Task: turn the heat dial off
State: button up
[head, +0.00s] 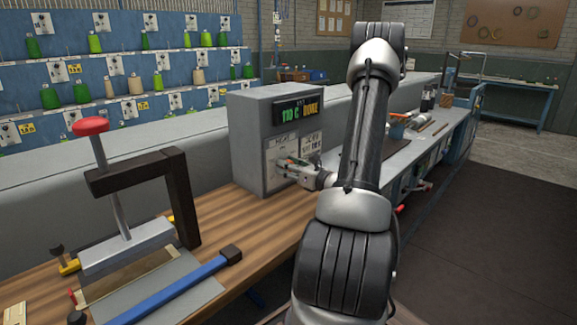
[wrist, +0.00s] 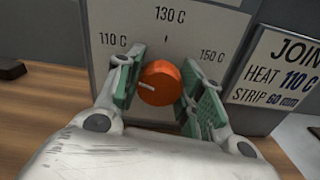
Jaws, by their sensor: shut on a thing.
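The heat dial (wrist: 160,84) is a round orange knob on the grey control box (head: 254,150). Its white mark points left, below the 110 C label; 130 C is above it and 150 C to the right. My gripper (wrist: 161,92) has its green-padded fingers on either side of the knob and is shut on it. In the head view my gripper (head: 287,164) is at the box's front face, where it mostly hides the knob. The display (head: 300,108) shows 110 C in green and an orange word I cannot read surely. No off label is visible.
A press with a red knob (head: 90,126) and a blue-handled bar (head: 180,287) stand on the wooden bench to the left. A sign (wrist: 287,72) reading HEAT 110 C is right of the dial. A long bench with several tools runs behind my arm.

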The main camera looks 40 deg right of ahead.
jog(key=n, duration=0.4)
jog(key=shift+n, duration=2.5)
jog(key=o, duration=1)
jog(key=s, duration=0.4)
jog(key=s+d, duration=0.1)
jog(key=s, duration=0.7)
jog(key=shift+d+r, duration=0.1)
jog(key=shift+d, duration=0.2)
